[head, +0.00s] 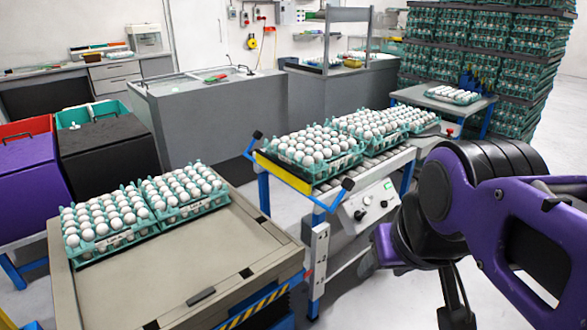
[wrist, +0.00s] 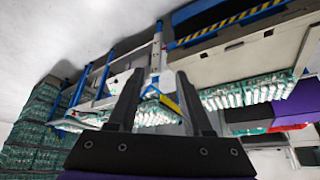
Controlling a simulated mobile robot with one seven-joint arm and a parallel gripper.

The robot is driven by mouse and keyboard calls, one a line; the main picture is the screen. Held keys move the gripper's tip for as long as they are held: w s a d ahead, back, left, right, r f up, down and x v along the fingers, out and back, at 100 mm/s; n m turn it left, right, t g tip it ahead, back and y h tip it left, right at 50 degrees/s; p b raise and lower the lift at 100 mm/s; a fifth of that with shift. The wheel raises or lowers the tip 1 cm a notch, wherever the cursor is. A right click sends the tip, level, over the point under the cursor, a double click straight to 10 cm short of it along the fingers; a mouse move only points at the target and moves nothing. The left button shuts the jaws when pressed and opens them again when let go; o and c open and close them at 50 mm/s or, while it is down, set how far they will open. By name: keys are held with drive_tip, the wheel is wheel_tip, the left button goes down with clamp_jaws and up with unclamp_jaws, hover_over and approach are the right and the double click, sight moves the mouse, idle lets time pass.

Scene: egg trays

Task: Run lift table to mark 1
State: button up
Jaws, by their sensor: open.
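The lift table (head: 215,265) stands at the lower left, with a beige top and yellow-black hazard stripes along its side. Two teal trays of white eggs (head: 140,212) sit on its back part; its front is bare. A white control box (head: 368,206) with knobs is on the conveyor frame. In the wrist view, which is upside down, my gripper (wrist: 159,75) is open and empty, its fingers apart and touching nothing visible. The lift table (wrist: 240,60) shows there at upper right.
A roller conveyor (head: 365,165) with several egg trays (head: 345,138) adjoins the lift table. A side table (head: 410,95) holds another tray. Stacked egg trays (head: 480,60) stand at back right. Purple and black bins (head: 105,155) are at left. Grey counters line the back.

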clamp_jaws()
idle(1.8)
